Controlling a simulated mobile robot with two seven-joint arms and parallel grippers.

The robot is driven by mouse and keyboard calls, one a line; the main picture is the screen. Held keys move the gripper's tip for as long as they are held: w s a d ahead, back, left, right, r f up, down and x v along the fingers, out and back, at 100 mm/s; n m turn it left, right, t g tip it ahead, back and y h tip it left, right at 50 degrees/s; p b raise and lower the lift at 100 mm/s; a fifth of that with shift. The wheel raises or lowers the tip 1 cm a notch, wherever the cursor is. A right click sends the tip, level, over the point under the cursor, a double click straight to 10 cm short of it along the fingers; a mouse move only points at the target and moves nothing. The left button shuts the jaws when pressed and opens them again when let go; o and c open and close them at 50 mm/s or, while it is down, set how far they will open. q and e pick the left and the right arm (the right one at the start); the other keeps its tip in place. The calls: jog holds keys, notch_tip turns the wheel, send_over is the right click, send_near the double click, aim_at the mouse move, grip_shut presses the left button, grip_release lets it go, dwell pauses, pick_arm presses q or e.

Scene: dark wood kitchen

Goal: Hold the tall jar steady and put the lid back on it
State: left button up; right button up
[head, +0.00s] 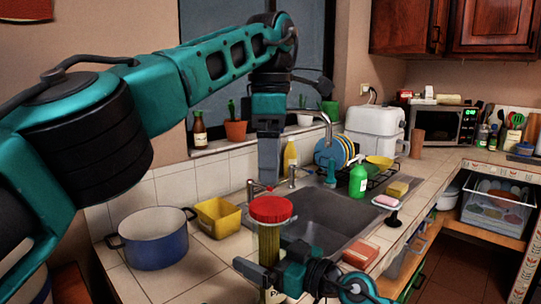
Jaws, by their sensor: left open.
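The tall jar (268,243) stands upright at the counter's front, with yellow, pasta-like contents and a partly visible label. The red lid (270,209) sits level on its mouth; I cannot tell whether it is fully seated. My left gripper (268,186) is open, pointing straight down just above the lid, with nothing between its fingers. My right gripper (268,274) is shut around the jar's lower body, one finger on the left and its body on the right. The jar's base is out of frame.
A blue pot (153,243) and a yellow container (217,216) stand left of the jar. The sink (325,222) is behind it. A green soap bottle (358,181), a sponge (398,189) and a reddish block (360,254) are to the right.

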jog(key=shift+d, duration=0.1)
pick_arm(q)
jog(key=shift+r, duration=0.1)
pick_arm(e)
jog(key=shift+s+d, duration=0.25)
jog(key=shift+d, duration=0.05)
pick_arm(q)
jog(key=shift+r+p, duration=0.35)
jog(key=shift+p, duration=0.15)
pick_arm(e)
jog(key=v, duration=1.2)
